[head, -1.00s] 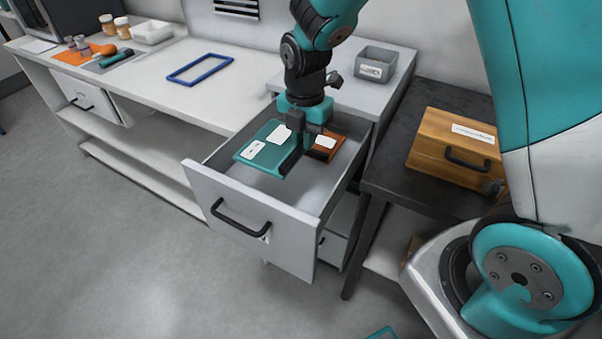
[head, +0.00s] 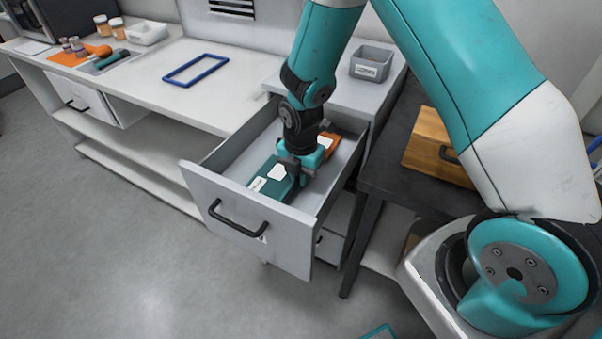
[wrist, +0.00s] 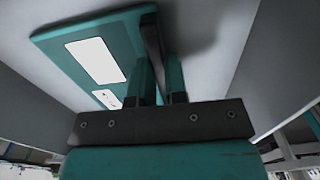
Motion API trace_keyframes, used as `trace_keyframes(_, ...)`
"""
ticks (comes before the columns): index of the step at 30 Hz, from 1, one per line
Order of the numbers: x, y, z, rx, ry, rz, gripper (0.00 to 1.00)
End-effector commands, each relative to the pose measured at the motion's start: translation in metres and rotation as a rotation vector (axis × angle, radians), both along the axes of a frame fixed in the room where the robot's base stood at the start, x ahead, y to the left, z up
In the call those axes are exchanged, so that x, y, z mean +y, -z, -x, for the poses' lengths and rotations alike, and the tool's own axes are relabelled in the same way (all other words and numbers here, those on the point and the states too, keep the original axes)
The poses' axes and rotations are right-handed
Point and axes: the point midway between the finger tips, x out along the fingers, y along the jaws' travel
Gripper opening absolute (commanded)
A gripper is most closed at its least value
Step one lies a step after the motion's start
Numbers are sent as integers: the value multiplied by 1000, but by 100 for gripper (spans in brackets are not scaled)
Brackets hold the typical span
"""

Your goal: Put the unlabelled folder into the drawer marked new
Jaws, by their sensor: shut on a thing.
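A teal folder (head: 265,173) with two white patches is inside the open grey drawer (head: 200,188). One patch carries a small dark mark. My gripper (head: 296,182) reaches down into the drawer and is shut on the folder's right edge. In the wrist view the folder (wrist: 120,32) lies to the left of my fingers (wrist: 160,82), close to the drawer's floor; I cannot tell if it touches. An orange folder (head: 333,140) with a white label is behind my gripper, partly hidden. A small label on the drawer's front is unreadable.
The drawer's side walls stand close around my gripper. A grey bin (head: 371,64) is on the cabinet top. A blue frame (head: 196,70) lies on the white bench (head: 150,90).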

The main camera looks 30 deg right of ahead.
Motion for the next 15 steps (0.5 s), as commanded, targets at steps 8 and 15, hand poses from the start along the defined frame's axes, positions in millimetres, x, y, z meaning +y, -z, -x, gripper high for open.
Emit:
trace_keyframes(8,0,2,0,0,0,0,39)
trace_keyframes(15,0,-2,0,0,0,0,39)
